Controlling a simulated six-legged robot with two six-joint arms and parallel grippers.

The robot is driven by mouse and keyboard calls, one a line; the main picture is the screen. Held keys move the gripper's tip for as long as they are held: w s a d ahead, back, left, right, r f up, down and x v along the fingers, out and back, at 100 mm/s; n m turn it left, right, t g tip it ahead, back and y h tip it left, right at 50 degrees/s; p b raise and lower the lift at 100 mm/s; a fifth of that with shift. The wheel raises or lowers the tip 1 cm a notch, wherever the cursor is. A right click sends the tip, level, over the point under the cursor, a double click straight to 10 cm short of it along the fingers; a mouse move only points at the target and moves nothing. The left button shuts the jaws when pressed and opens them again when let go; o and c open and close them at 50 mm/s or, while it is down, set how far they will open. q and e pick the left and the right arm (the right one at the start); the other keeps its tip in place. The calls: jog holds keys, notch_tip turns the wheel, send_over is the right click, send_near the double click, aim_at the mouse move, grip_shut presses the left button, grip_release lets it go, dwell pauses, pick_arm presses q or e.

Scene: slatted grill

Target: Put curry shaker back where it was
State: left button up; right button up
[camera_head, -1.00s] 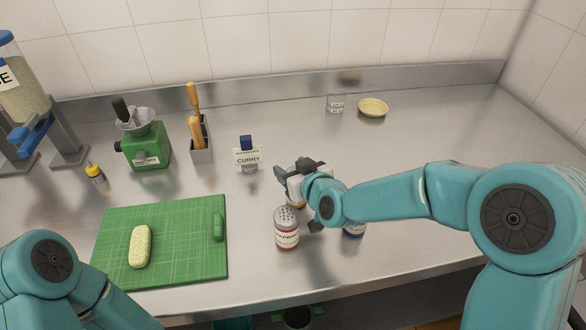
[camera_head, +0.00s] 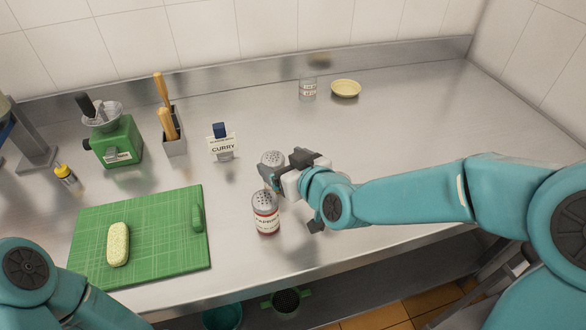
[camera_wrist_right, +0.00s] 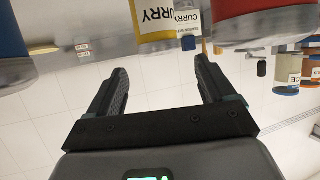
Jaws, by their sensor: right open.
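The curry shaker (camera_wrist_right: 157,27) has a yellow label and stands just ahead of my right gripper's fingertips (camera_wrist_right: 160,72) in the right wrist view, apart from both fingers. In the head view a grey perforated shaker top (camera_head: 272,158), seemingly the curry's, shows behind my right gripper (camera_head: 288,174); its lower body is hidden. My right gripper is open and empty. A card marked CURRY (camera_head: 223,145) stands on the counter behind, left of the shakers. My left arm shows at the lower left, but its gripper is out of view.
The red paprika shaker (camera_head: 266,214) stands close in front of the right gripper. A blue shaker (camera_wrist_right: 12,45) shows in the wrist view. A green cutting board (camera_head: 82,245) lies left.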

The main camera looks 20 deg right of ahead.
jog(key=v, duration=0.4)
jog(key=shift+s, duration=0.15)
jog(key=shift+r, duration=0.1)
